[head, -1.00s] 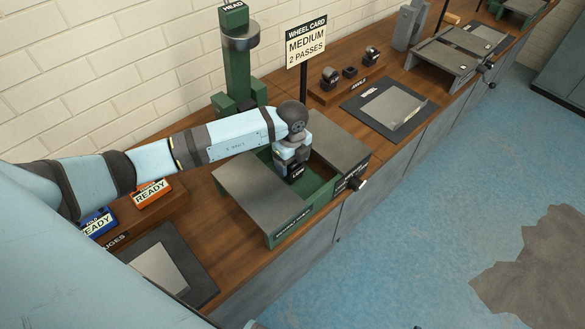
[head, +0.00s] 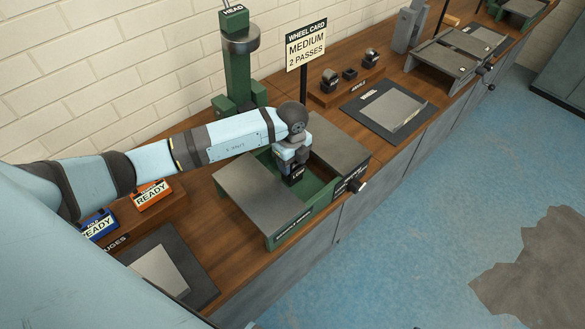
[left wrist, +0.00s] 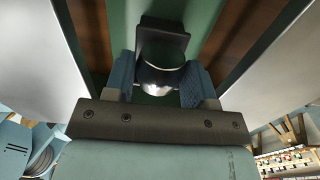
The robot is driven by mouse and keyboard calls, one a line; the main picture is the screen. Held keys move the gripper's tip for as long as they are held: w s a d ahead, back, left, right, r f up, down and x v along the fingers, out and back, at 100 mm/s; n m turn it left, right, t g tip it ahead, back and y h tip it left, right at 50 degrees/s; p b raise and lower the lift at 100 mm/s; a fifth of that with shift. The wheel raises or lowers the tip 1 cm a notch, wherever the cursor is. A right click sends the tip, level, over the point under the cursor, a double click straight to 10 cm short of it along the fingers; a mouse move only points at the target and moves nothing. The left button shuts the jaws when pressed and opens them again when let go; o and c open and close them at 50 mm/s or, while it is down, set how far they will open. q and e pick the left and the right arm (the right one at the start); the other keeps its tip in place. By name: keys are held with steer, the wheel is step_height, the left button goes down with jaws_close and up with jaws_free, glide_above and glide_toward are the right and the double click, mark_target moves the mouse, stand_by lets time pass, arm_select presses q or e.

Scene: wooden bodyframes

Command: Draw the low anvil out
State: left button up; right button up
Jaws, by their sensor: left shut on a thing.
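The low anvil (head: 296,175) is a small black block with a pale label, set in the middle of the green wheel machine's frame (head: 318,197). My left gripper (head: 292,165) points down over it and is shut on it. In the left wrist view the anvil shows as a dark plate with a shiny rounded metal part (left wrist: 160,78) between the two blue fingers (left wrist: 158,85). The green frame lies beneath. I cannot tell whether the anvil still touches its seat. My right gripper is not in view.
Grey plates (head: 262,200) flank the gap on both sides. A green column (head: 238,70) and a wheel card (head: 306,45) stand behind. An anvil rack (head: 345,88) holds dark anvils at the back. A dark mat with a metal sheet (head: 393,108) lies right of it.

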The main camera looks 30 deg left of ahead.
arm_select(q)
steer(key=shift+r+p, duration=0.3)
steer(key=shift+r, duration=0.15)
steer(key=shift+r+p, duration=1.15)
steer(key=shift+r, duration=0.35)
stand_by(0.7)
